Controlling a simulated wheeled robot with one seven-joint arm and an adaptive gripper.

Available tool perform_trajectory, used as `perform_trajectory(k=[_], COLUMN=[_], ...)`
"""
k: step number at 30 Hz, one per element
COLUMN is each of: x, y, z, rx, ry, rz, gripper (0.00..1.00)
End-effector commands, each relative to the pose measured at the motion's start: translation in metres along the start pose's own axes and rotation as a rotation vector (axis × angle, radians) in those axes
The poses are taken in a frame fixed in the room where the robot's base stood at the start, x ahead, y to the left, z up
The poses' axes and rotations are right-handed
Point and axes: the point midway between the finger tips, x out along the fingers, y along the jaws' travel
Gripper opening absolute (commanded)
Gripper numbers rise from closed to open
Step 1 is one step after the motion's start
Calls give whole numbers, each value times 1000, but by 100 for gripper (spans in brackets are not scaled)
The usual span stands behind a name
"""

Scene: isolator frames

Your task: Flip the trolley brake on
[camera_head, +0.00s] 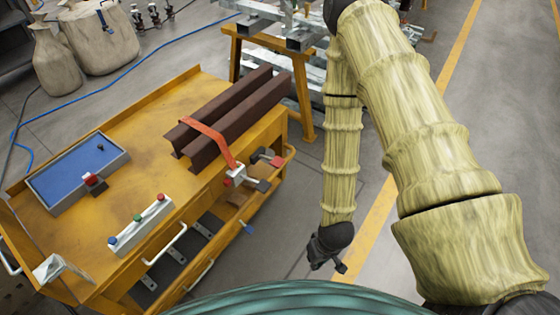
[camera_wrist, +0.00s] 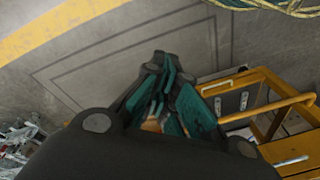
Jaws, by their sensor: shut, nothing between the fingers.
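The yellow trolley (camera_head: 150,110) stands on the left in the head view. At its right end are a red-and-black lever-like part (camera_head: 268,157) and a clamp with a grey body and dark end (camera_head: 241,178). I cannot tell which of these is the brake. My gripper (camera_head: 328,264) hangs pointing down to the right of the trolley, apart from it. In the wrist view my gripper (camera_wrist: 167,100) is shut and empty, with the trolley's yellow rail (camera_wrist: 275,105) to its right.
The trolley top carries brown steel beams (camera_head: 235,115) under a red strap, a blue tray (camera_head: 75,175) and a button box (camera_head: 140,223). A yellow-legged stand (camera_head: 303,95) is behind. Grey floor (camera_head: 300,175) lies open between trolley and arm.

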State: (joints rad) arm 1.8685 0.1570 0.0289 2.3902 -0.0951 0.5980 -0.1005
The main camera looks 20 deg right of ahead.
Motion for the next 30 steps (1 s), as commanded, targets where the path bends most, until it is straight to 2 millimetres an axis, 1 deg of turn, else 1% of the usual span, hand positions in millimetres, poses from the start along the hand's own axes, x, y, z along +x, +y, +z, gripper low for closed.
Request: perform_trajectory(k=[1,2,3,5,6,8,9,11,12,14,15,18,21,24,27,30], x=[12,13,13,11,9,4,0,-7,-14,-24,-32,-54,-77,-98,-114,-124], y=[1,1,1,0,1,2,3,6,8,12,15,24,33,42,49,53], z=[-27,-41,-61,-89,-108,-136,-154,-181,-198,-224,-240,-277,-308,-330,-344,-352], rx=[-16,-35,-57,-95,-120,-160,-189,-232,-263,-307,-338,-415,-486,-544,-585,-607], ry=[38,56,82,121,148,190,219,264,294,341,371,449,520,575,613,634], rz=[-27,-43,-64,-92,-109,-132,-146,-164,-174,-185,-192,-199,-196,-189,-179,-173], gripper=[0,0,0,0,0,0,0,0,0,0,0,0,0,0,0,0])
